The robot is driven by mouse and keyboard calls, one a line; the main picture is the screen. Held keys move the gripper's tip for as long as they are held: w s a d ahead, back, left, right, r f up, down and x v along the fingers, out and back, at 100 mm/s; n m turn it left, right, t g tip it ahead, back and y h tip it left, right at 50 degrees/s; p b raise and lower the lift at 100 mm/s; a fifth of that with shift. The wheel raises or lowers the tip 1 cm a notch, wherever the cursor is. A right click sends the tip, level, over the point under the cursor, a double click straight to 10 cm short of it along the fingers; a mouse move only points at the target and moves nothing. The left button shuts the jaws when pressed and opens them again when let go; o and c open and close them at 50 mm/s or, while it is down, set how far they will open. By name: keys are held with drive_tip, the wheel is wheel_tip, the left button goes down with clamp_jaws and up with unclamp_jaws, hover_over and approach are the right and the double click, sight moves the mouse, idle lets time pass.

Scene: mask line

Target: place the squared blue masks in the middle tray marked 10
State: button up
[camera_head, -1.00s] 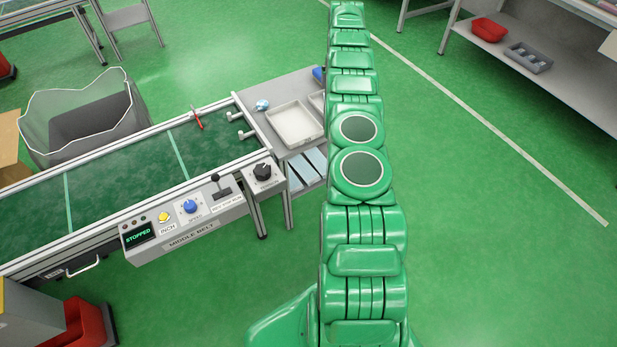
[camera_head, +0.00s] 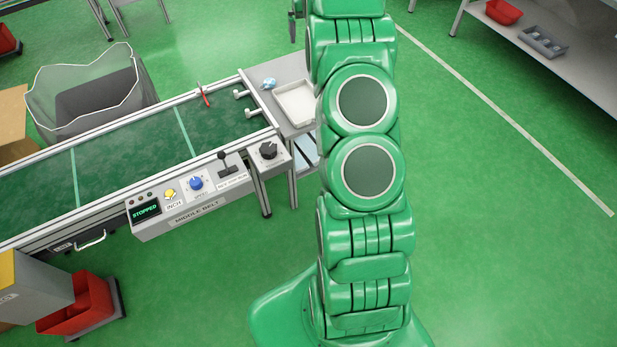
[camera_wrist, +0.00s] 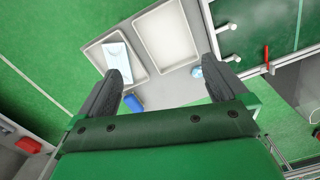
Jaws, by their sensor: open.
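In the wrist view my gripper (camera_wrist: 167,68) is open, with nothing between its two dark fingers, above a grey table. A pale blue flat mask (camera_wrist: 118,54) lies in the left shallow tray (camera_wrist: 94,52). A second white tray (camera_wrist: 165,38) beside it looks empty. In the head view one white tray (camera_head: 295,102) shows at the belt's end, partly behind my arm. No mark 10 is legible on any tray. A small crumpled light-blue piece (camera_head: 268,83) lies on the table; in the wrist view it is near the right finger (camera_wrist: 197,72).
The middle belt (camera_head: 130,140) reads STOPPED, and a red bar (camera_head: 204,95) stands on its far edge. A dark blue object (camera_wrist: 133,103) lies by the trays, near the left finger. A lined bin (camera_head: 95,95) stands behind the belt.

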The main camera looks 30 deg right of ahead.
drive_tip(key=s+a+r+n, duration=0.1)
drive_tip(key=s+a+r, duration=0.6)
drive_tip(key=s+a, duration=0.35)
drive_tip(key=s+a+r+n, duration=0.1)
drive_tip(key=s+a+r, duration=0.6)
drive_tip(key=s+a, duration=0.4)
drive_tip(key=s+a+f, duration=0.1)
drive_tip(key=s+a, duration=0.1)
drive_tip(key=s, duration=0.8)
drive_tip(key=s+a+g, duration=0.1)
drive_tip(key=s+a, duration=0.2)
drive_tip(key=s, duration=0.7)
drive_tip(key=s+a+f+n, duration=0.1)
drive_tip(key=s+a, duration=0.1)
drive_tip(key=s, duration=0.8)
drive_tip(key=shift+s+a+f, duration=0.25)
drive_tip(key=shift+f, duration=0.1)
